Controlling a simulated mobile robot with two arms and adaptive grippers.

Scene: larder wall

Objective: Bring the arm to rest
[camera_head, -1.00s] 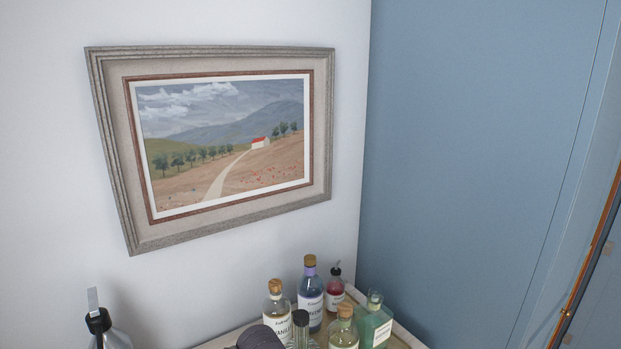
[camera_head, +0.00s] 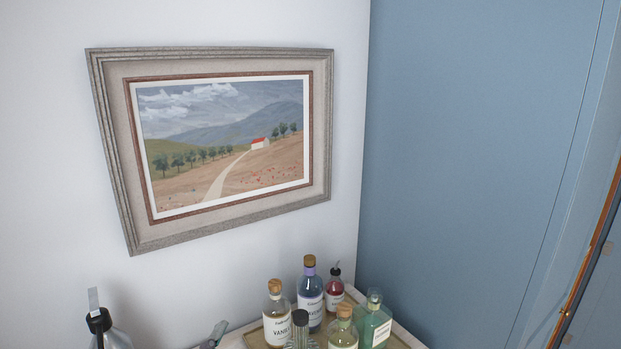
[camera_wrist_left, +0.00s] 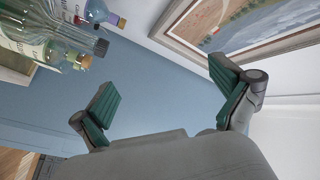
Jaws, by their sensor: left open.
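My left gripper (camera_wrist_left: 165,88) is open in the left wrist view, with its two green-padded fingers wide apart and nothing between them. My right gripper is in neither view.
Several bottles stand on a tray (camera_head: 255,338), among them a vanilla bottle (camera_head: 276,318), a purple bottle (camera_head: 310,292), a red bottle (camera_head: 334,290) and a green bottle (camera_head: 375,322). A framed picture (camera_head: 118,150) hangs above.

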